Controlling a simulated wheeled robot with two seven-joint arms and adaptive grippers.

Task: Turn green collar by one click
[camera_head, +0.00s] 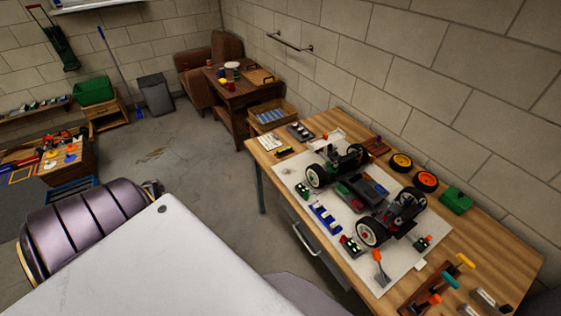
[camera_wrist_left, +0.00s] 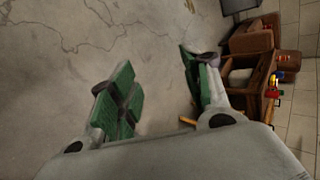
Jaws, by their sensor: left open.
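The RC racecar (camera_head: 362,196) stands on a white mat (camera_head: 300,176) on the wooden workbench at the right in the head view. Its wheels are black with white rims. Small green parts show near its front left wheel and in its middle; I cannot tell which is the green collar. My left gripper (camera_wrist_left: 160,95) shows in the left wrist view with its green-padded fingers spread wide. It is empty and over the bare concrete floor, away from the workbench. My right gripper is in neither view.
A small desk (camera_head: 240,92) and brown armchair (camera_head: 226,48) stand behind.

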